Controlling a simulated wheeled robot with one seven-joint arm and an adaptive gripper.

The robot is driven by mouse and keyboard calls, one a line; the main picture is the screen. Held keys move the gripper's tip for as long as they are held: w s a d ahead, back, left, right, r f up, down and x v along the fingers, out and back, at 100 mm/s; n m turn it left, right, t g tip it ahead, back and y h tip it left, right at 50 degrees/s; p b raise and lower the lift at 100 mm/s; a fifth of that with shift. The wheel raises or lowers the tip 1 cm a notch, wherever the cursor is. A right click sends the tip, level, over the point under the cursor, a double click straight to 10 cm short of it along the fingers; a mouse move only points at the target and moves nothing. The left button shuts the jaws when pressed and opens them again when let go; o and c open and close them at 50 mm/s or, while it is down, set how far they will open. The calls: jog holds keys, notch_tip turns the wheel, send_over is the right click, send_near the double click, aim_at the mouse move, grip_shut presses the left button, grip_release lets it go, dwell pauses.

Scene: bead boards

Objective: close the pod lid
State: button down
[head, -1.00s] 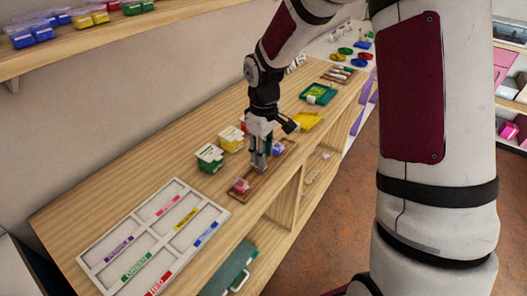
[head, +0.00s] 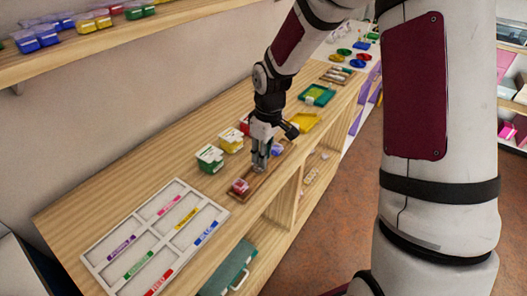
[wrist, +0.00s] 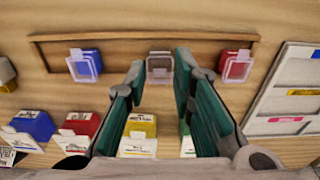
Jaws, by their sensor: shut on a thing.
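A shallow wooden tray (head: 266,182) holds three small pods with clear lids. The blue pod (wrist: 85,58) is on the left in the wrist view. The red pod (wrist: 235,65) is on the right, and also shows at the tray's near end in the head view (head: 240,186). The middle pod (wrist: 159,68) looks greyish through its clear lid. My gripper (wrist: 159,72) points down into the tray, its green-padded fingers on either side of the middle pod, shut on it. In the head view my gripper (head: 260,166) hides this pod. How far its lid is closed is unclear.
Labelled boxes in green (head: 209,158), yellow (head: 231,140) and red (head: 244,124) stand behind the tray. A white compartment board (head: 125,230) lies at the near left. A yellow tray (head: 306,122) and a green tray (head: 317,95) are farther along the counter.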

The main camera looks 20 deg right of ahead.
jog(key=s+t+y+p, duration=0.1)
jog(key=p, duration=0.1)
jog(key=d+t+p, duration=0.1)
jog(key=p, duration=0.1)
jog(key=shift+s+f+y, duration=0.35)
jog(key=shift+y, duration=0.05)
jog(key=t+y+p, duration=0.1)
jog(key=f+t+p, duration=0.1)
jog(key=p, duration=0.1)
jog(key=shift+d+f+t+y, duration=0.1)
jog(key=shift+f+t+y, duration=0.15)
jog(key=shift+t+y, duration=0.15)
jog(key=shift+p, duration=0.3)
jog(key=c, duration=1.7)
grip_release()
jog(key=shift+f, duration=0.1)
jog(key=shift+o, duration=0.2)
jog(key=s+d+f+p+v, duration=0.1)
jog(key=p+v, duration=0.7)
jog(key=v, duration=0.7)
jog(key=shift+s+d, duration=0.2)
jog(key=shift+s, duration=0.3)
